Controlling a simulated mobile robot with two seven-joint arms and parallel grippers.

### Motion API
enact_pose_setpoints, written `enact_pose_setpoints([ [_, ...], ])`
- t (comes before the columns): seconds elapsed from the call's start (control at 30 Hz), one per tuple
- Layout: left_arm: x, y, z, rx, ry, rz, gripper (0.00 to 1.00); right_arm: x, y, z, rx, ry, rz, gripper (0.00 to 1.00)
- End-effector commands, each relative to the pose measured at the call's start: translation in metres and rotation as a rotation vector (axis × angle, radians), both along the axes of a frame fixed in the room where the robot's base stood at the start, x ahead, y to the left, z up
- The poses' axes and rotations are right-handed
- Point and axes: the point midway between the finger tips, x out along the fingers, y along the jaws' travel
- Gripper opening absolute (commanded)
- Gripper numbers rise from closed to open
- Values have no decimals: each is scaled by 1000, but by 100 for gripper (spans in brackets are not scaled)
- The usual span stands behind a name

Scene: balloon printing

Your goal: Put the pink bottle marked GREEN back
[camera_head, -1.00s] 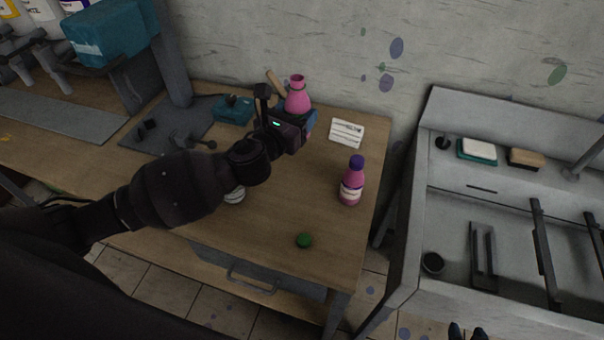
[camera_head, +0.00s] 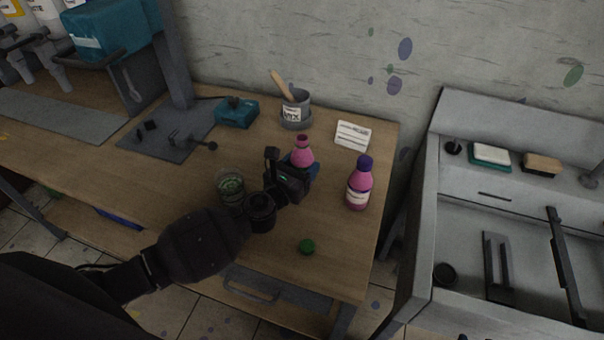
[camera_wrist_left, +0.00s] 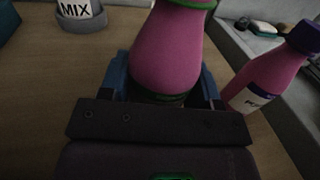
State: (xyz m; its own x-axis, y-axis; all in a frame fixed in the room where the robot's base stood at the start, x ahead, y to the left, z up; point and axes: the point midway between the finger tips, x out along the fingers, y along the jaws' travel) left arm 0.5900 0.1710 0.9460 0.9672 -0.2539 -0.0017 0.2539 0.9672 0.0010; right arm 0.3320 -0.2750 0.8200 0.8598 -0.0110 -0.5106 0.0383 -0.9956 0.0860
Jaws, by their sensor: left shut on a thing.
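A pink bottle without a cap (camera_head: 302,154) is in my left gripper (camera_head: 298,168), over the table to the left of a second bottle. In the left wrist view this pink bottle (camera_wrist_left: 168,50) stands between the blue fingers, its lower part hidden by the gripper. Its label is hidden, so I cannot read it. A green rim shows at its top in that view. A second pink bottle with a purple cap (camera_head: 359,185) stands upright on the table to the right; it also shows in the left wrist view (camera_wrist_left: 275,72). A green cap (camera_head: 307,246) lies near the front edge. My right gripper is not seen.
A grey MIX cup with a wooden stick (camera_head: 295,112) stands behind the gripper. A glass with green contents (camera_head: 230,187) is left of it. A white card (camera_head: 352,135) lies at the back right. A grey sink unit (camera_head: 470,212) stands to the right.

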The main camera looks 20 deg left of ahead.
Motion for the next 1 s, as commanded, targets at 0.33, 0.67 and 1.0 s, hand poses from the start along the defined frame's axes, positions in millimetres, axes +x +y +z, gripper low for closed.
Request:
enact_pose_setpoints([
  [0.33, 0, 0, -20, 0, 0, -1, 27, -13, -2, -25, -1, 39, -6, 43],
  [0.67, 0, 0, -25, 0, 1, -1, 60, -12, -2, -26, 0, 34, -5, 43],
  [1.0, 0, 0, -24, 0, 0, -1, 82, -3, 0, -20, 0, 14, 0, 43],
])
